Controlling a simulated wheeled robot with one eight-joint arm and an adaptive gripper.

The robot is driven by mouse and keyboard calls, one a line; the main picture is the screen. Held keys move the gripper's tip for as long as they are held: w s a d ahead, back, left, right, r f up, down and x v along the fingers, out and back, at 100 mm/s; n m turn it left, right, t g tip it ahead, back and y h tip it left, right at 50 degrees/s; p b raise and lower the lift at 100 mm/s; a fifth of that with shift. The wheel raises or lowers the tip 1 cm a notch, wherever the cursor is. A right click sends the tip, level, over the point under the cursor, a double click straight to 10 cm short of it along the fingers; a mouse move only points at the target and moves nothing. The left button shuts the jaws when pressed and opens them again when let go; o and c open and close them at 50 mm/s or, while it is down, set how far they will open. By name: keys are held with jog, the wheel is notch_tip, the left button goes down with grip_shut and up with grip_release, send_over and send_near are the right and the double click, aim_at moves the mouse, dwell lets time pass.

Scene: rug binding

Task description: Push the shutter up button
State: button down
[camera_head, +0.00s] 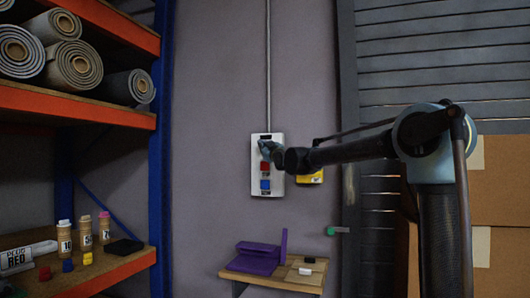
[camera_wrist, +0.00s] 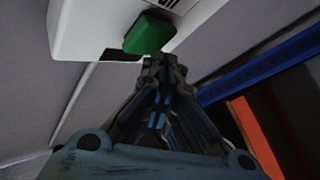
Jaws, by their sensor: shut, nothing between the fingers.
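A white control box (camera_head: 258,185) is fixed to the wall, with a red button (camera_head: 265,167) in its middle and a blue button (camera_head: 265,185) below. A green button (camera_wrist: 148,33) shows large on the white box (camera_wrist: 85,22) in the wrist view, with part of a dark label beside it. The green button is hidden behind my gripper in the head view. My gripper (camera_head: 265,147) is at the upper part of the box. In the wrist view my gripper (camera_wrist: 160,65) is shut and empty, its tips close to the green button; I cannot tell whether they touch.
A yellow box (camera_head: 312,177) is on the wall right of the control box. A slatted shutter (camera_head: 440,60) and cardboard boxes (camera_head: 500,210) are at the right. An orange and blue rack (camera_head: 80,110) with rolled rugs stands left. A small table (camera_head: 300,280) holds a purple item (camera_head: 255,262).

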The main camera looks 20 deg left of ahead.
jog(key=shift+w, duration=0.15)
dwell(0.5)
jog(key=shift+w+r, duration=0.1)
jog(key=shift+w, duration=0.1)
